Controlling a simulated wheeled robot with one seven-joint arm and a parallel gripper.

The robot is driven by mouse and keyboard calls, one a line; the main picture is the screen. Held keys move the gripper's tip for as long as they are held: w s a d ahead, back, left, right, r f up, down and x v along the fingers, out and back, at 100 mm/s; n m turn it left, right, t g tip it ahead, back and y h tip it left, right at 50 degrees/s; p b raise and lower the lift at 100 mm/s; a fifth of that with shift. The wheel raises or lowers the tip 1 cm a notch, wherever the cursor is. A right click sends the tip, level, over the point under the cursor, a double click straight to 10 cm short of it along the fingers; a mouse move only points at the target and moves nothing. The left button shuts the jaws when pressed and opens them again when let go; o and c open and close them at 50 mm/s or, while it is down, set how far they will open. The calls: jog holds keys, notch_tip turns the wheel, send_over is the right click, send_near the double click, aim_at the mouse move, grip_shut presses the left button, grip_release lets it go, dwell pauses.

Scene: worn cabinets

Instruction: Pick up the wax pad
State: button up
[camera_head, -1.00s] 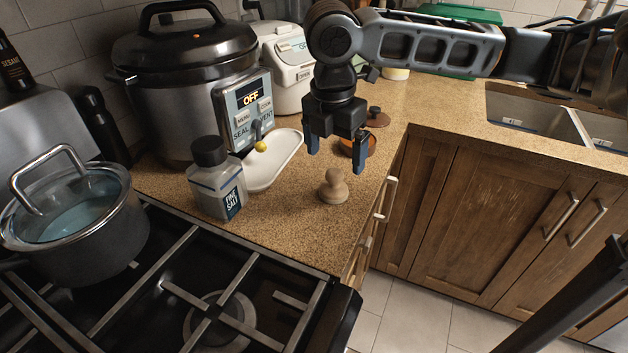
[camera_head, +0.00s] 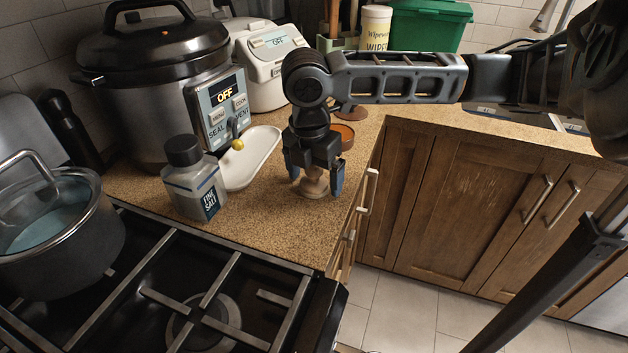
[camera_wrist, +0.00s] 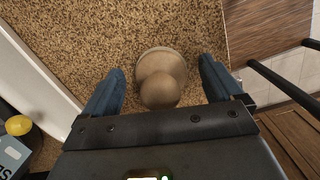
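A pale wooden piece with a round base and a ball-shaped knob, seemingly the wax pad (camera_head: 313,184), stands upright on the speckled countertop. It also shows in the wrist view (camera_wrist: 162,82), knob towards the camera. My gripper (camera_head: 315,188) is above it and open, pointing down, with its blue fingers on either side of the knob. In the wrist view the gripper (camera_wrist: 162,70) shows a clear gap between each finger and the wood. My gripper hides part of the piece in the head view.
A fine salt bottle (camera_head: 194,180), a white tray (camera_head: 258,160) and a pressure cooker (camera_head: 160,95) stand to the left. An orange-brown round container (camera_head: 346,134) is just behind my gripper. The counter edge and drawers (camera_head: 354,230) are close on the right; the stove (camera_head: 180,290) is in front.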

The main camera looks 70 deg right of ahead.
jog(key=c, duration=1.1)
jog(key=shift+r, duration=0.5)
jog(key=r, duration=0.3)
jog(key=shift+s+d+r, duration=0.3)
jog(key=shift+d+r, duration=0.1)
jog(key=s+d+r, duration=0.4)
jog(key=s+d, duration=0.1)
jog(key=s+d+r, duration=0.2)
jog(key=shift+s+d+r+p, duration=0.15)
jog(key=shift+s+d+p, duration=0.15)
jog(key=shift+p, duration=0.1)
jog(key=o, duration=0.6)
jog(key=shift+c, duration=0.2)
jog(key=c, duration=0.4)
